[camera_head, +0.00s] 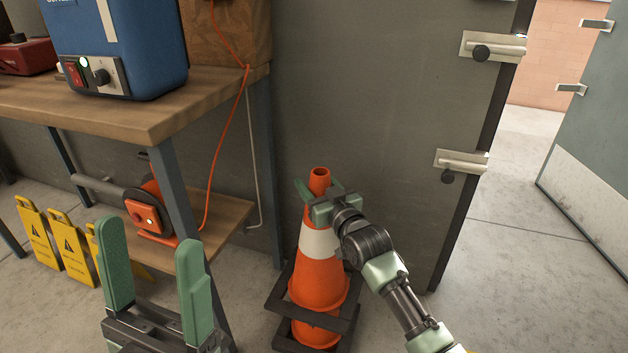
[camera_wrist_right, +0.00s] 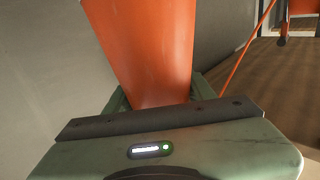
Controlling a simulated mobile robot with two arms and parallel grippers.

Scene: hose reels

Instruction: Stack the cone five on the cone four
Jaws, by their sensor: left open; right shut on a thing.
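An orange cone (camera_head: 316,275) with a white band and a dark square base stands by the grey wall in the head view. My right gripper (camera_head: 319,200) is shut on it near its top. Its orange side also shows between the fingers in the right wrist view (camera_wrist_right: 150,50). Orange of a second cone (camera_head: 315,334) shows directly beneath the held cone's base; its upper part is hidden. I cannot read numbers on either cone or tell whether the upper one rests fully on the lower. My left gripper (camera_head: 151,240) is open and empty at the lower left.
A wooden workbench (camera_head: 150,112) with a blue machine (camera_head: 125,45) stands at the left. An orange cord (camera_head: 218,150) hangs beside its leg. Yellow caution signs (camera_head: 70,250) stand on the floor. Open floor (camera_head: 510,270) lies at the right, by the doorway.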

